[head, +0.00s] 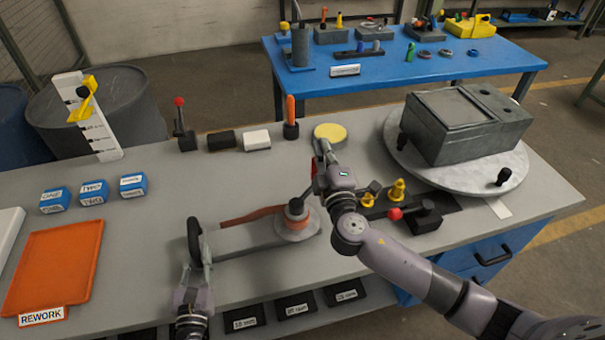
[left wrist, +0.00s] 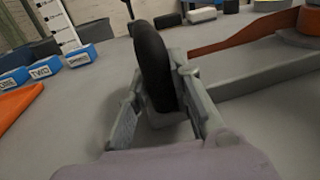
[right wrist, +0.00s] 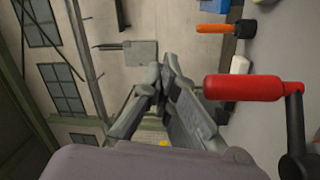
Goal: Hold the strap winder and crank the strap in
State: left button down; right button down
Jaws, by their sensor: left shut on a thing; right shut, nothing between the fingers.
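The strap winder has a flat grey base (head: 245,237), a reddish-brown strap (head: 250,217) and a round spool (head: 297,228) with a dark hub. My left gripper (head: 196,262) is shut on the black upright grip (head: 194,238) at its left end. The grip also shows between the fingers in the left wrist view (left wrist: 153,65). The crank's red handle (right wrist: 258,88) stands on a black arm in the right wrist view. In the head view it is mostly hidden by my right arm. My right gripper (head: 321,146) is shut and empty, beside the handle and apart from it.
A turntable (head: 400,178) with a grey box is at the right. Yellow knobs (head: 398,188) and a red-knobbed lever (head: 396,214) stand close to my right arm. An orange tray (head: 55,265) and blue blocks (head: 92,192) are left. A yellow disc (head: 330,131) lies behind.

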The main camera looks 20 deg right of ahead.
jog(key=s+a+f+n, duration=0.1)
jog(key=s+a+f, duration=0.1)
jog(key=a, duration=0.1)
jog(key=s+a+f+n+y, duration=0.1)
jog(key=s+a+f+n, duration=0.1)
jog(key=s, duration=0.1)
jog(key=s+a+f+n+g+y, duration=0.1)
jog(key=s+a+f, duration=0.2)
jog(key=shift+s+a+n, duration=0.25)
jog(key=shift+a+n, duration=0.05)
jog(key=shift+a, duration=0.05)
jog(key=w, duration=0.9)
jog(key=shift+a, duration=0.2)
jog(key=d, duration=0.3)
jog(key=shift+s+f, duration=0.1)
jog(key=shift+f, duration=0.05)
jog(key=shift+s+d, duration=0.2)
jog(key=shift+d, duration=0.25)
jog(key=shift+s+d+m+h, duration=0.15)
jog(key=shift+m+h, duration=0.4)
jog(key=shift+h, duration=0.25)
jog(key=shift+s+d+m+h, duration=0.1)
jog(key=shift+m+h, duration=0.45)
jog(key=shift+h, duration=0.25)
